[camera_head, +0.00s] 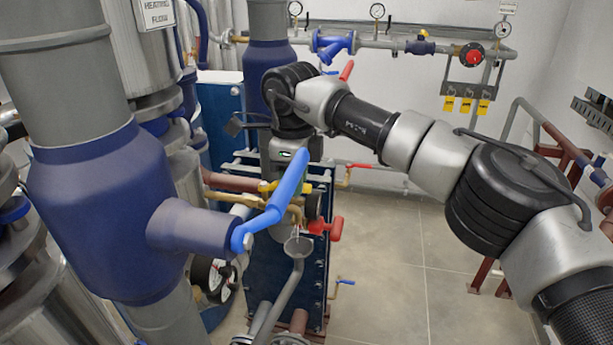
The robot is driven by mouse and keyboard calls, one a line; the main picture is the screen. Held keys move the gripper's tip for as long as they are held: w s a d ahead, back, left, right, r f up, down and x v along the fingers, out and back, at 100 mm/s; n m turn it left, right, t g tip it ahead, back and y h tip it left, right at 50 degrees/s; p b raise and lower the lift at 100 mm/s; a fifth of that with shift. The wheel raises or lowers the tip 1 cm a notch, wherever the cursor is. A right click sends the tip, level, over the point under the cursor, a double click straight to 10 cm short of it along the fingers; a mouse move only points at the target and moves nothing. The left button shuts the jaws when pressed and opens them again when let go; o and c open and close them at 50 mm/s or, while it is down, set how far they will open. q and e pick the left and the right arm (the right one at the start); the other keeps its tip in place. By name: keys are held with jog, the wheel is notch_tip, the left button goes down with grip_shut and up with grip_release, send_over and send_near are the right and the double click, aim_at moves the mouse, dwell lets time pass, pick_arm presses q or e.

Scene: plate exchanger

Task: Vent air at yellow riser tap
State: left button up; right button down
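A yellow handle (268,186) sits by a brass tap and pipe (240,202) in the middle of the head view, partly behind a long blue lever (280,200). A grey open funnel (298,246) on a drain pipe stands just below the brass outlet. My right arm comes in from the right, and its wrist points down above the yellow handle. My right gripper (286,178) is at or just behind the handle. The blue lever covers part of it, so its fingers and any contact are unclear. My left gripper is out of view.
A large blue valve body (95,215) on a thick grey pipe fills the left. A red handle (334,228) sits right of the tap, on the blue plate exchanger (315,275). Gauges and pipes line the back wall. Tiled floor (400,290) is clear at lower right.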

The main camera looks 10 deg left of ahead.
jog(key=shift+r, duration=0.15)
dwell(0.4)
jog(key=c, duration=1)
grip_release()
jog(key=shift+a, duration=0.1)
jog(key=shift+r, duration=0.4)
notch_tip(320, 180, up, 10)
jog(key=shift+s+f+b, duration=0.1)
jog(key=shift+b, duration=0.4)
